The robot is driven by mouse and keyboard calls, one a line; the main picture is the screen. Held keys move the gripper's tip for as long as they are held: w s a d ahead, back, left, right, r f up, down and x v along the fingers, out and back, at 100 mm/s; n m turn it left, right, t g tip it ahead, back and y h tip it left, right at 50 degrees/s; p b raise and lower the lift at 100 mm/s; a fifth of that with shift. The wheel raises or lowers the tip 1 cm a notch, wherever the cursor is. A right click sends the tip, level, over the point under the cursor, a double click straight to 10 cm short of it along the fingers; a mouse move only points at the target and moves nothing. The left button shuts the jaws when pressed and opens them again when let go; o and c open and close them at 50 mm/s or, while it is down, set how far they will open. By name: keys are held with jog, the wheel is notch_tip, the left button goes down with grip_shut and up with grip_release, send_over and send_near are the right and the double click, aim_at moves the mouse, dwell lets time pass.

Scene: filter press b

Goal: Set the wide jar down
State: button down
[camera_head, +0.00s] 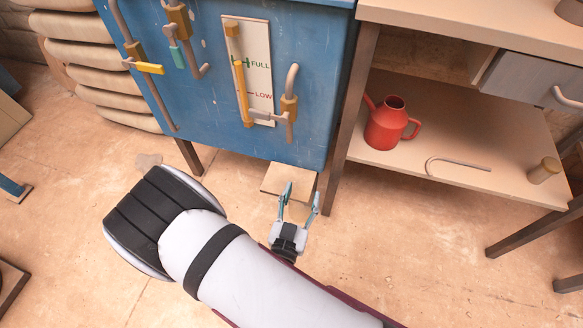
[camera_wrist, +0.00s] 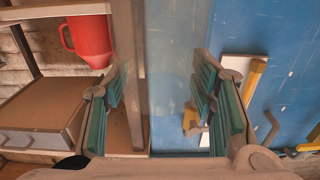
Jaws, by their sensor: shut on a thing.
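My gripper (camera_head: 300,198) is in front of the blue tank, near its lower right corner, with its two fingers apart. In the wrist view, a clear, pale jar (camera_wrist: 176,75) shows as a see-through band between the fingers of my gripper (camera_wrist: 160,95), which is shut on it. The blue tank and a table leg show behind or through it. The jar's outline is faint, and its rim and base cannot be made out. In the head view I cannot make out the jar. A pale wooden block (camera_head: 272,181) lies just beyond the fingertips, by the tank's underside.
The blue tank (camera_head: 215,100) carries pipes, valves and a FULL/LOW gauge plate (camera_head: 262,85). On the right, a workbench shelf (camera_head: 400,165) holds a red can (camera_head: 388,128), a bent rod (camera_head: 455,165) and a small cylinder (camera_head: 544,171). Stacked sacks (camera_head: 80,55) stand left. Floor is open around my arm.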

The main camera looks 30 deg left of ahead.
jog(key=w+a+b, duration=0.1)
jog(key=w+a, duration=0.2)
jog(key=w+a+f+b, duration=0.1)
jog(key=w+a+b, duration=0.1)
jog(key=w+a, duration=0.1)
jog(key=w+a+b, duration=0.1)
jog(key=w+a, duration=0.2)
jog(key=w, duration=0.1)
jog(key=shift+w+a+f+b, duration=0.15)
jog(key=shift+w+a+b, duration=0.1)
jog(key=shift+a+b, duration=0.05)
jog(key=shift+w+a+f+b, duration=0.15)
jog(key=shift+f+b, duration=0.95)
jog(key=shift+f, duration=0.65)
jog(key=shift+f, duration=0.1)
jog(key=c, duration=0.7)
grip_release()
jog(key=p+v, duration=0.4)
jog(key=v, duration=0.8)
